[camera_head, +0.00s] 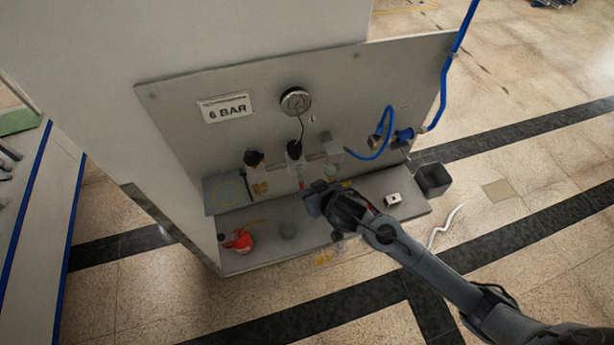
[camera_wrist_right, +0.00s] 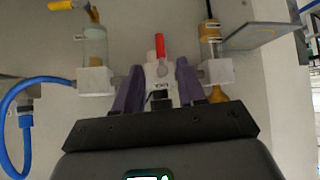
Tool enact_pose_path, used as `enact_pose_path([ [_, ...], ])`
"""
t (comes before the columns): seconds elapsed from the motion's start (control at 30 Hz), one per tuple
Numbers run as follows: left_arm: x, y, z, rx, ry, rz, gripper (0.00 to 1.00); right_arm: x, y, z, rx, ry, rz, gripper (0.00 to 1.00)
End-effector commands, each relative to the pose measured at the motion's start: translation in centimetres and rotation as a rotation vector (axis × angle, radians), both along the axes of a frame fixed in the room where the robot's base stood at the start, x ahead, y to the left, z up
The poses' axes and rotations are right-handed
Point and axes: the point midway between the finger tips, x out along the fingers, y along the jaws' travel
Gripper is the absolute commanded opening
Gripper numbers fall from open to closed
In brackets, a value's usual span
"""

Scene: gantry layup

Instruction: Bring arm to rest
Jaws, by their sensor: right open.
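My right arm comes in from the lower right in the head view. Its gripper (camera_head: 314,197) is in front of the lower part of a grey panel (camera_head: 210,90), above a shelf. In the right wrist view the gripper (camera_wrist_right: 159,70) is open, with its two purple-grey fingers apart. A white valve block with a red handle (camera_wrist_right: 160,45) shows between and beyond the fingers; I cannot tell whether they touch it. The red handle also shows in the head view (camera_head: 301,184), just above the gripper. My left gripper is not in view.
The panel carries a gauge (camera_head: 295,101), a 6 BAR sign (camera_head: 224,108) and a blue hose (camera_head: 372,155). The shelf (camera_head: 245,262) holds a red container (camera_head: 241,242) and a small white block (camera_head: 392,199). A dark bin (camera_head: 433,179) is at its right.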

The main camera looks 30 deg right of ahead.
Motion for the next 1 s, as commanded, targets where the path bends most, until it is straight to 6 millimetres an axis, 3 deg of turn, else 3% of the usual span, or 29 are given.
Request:
enact_pose_path([
  [0.17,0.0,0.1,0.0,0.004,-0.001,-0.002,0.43,-0.3,0.0,-0.5,0.000,0.010,0.000,0.40],
  [0.27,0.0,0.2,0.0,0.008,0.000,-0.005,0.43,-1.6,0.3,-2.2,0.008,0.045,0.001,0.40],
  [0.4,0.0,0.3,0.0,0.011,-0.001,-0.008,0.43,-6.1,1.7,-6.4,0.065,0.143,-0.013,0.40],
  [0.57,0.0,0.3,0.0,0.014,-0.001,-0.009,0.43,-13.6,3.1,-8.8,0.159,0.265,-0.075,0.40],
  [0.67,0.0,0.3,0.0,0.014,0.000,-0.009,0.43,-17.9,2.9,-8.7,0.165,0.340,-0.096,0.40],
  [0.8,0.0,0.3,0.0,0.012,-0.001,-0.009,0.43,-22.6,1.6,-7.1,0.124,0.432,-0.082,0.40],
  [1.0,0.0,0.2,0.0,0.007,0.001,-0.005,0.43,-24.1,0.1,-4.1,0.016,0.475,0.027,0.40],
])
